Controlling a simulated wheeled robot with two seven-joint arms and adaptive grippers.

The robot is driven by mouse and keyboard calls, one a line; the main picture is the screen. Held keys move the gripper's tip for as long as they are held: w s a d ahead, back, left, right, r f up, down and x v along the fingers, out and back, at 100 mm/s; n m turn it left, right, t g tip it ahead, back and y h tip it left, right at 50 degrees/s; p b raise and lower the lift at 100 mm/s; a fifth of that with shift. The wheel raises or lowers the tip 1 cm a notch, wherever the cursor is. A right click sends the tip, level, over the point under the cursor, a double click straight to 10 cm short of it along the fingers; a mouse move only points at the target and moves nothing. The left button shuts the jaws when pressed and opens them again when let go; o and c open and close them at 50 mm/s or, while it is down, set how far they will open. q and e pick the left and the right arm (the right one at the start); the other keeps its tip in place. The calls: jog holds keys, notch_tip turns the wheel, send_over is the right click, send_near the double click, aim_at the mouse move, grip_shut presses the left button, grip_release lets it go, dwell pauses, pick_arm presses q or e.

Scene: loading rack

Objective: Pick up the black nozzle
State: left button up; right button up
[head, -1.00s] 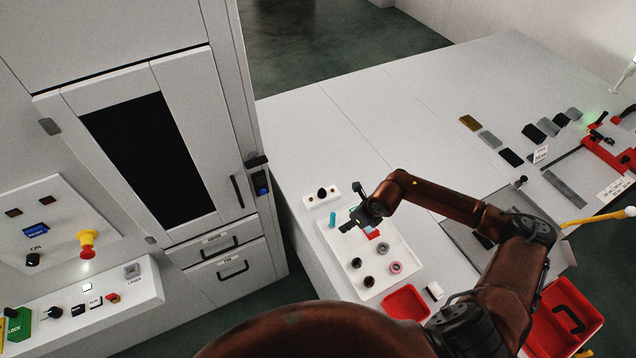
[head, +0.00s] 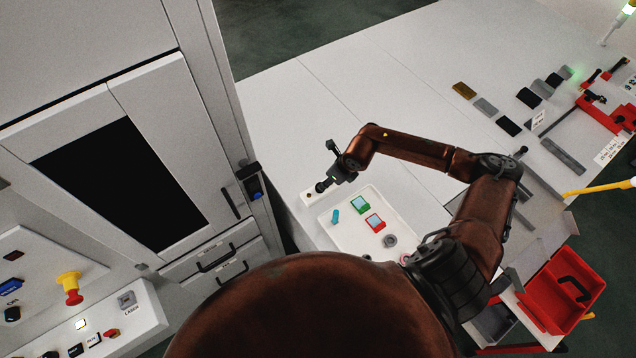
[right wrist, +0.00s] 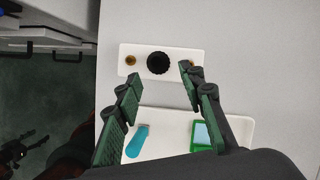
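The black nozzle (right wrist: 158,63) is a round, ridged black piece seen from above in the right wrist view. It sits in the middle of a small white holder (right wrist: 177,50), which also shows in the head view (head: 307,200). My right gripper (right wrist: 158,75) is open and empty above the holder's near side. Its two green-padded fingers are spread to the left and right of the nozzle, with the nozzle just beyond the tips. In the head view, my right gripper (head: 328,167) partly covers the holder. Dark parts at the right wrist view's lower left look like my left gripper (right wrist: 20,150), too small to read.
Brass pieces (right wrist: 131,59) flank the nozzle; the right one is partly hidden by a finger. A white tray (head: 375,197) close by holds a teal item (head: 336,215), green and red framed pieces and a grey ring. A grey cabinet (head: 190,150) stands left. Table beyond the holder is clear.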

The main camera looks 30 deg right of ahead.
jog(key=shift+p+x, duration=0.3)
jog(key=shift+x, duration=0.55)
jog(key=p+x, duration=0.2)
jog(key=x, duration=0.2)
jog(key=shift+w+a+f, duration=0.15)
jog(key=shift+a, duration=0.05)
jog(key=shift+f, duration=0.2)
pick_arm(q)
notch_tip(320, 180, up, 3)
jog(key=shift+f, duration=0.15)
pick_arm(e)
jog(key=shift+c, duration=0.4)
jog(key=c, duration=0.9)
jog(key=shift+o, duration=0.2)
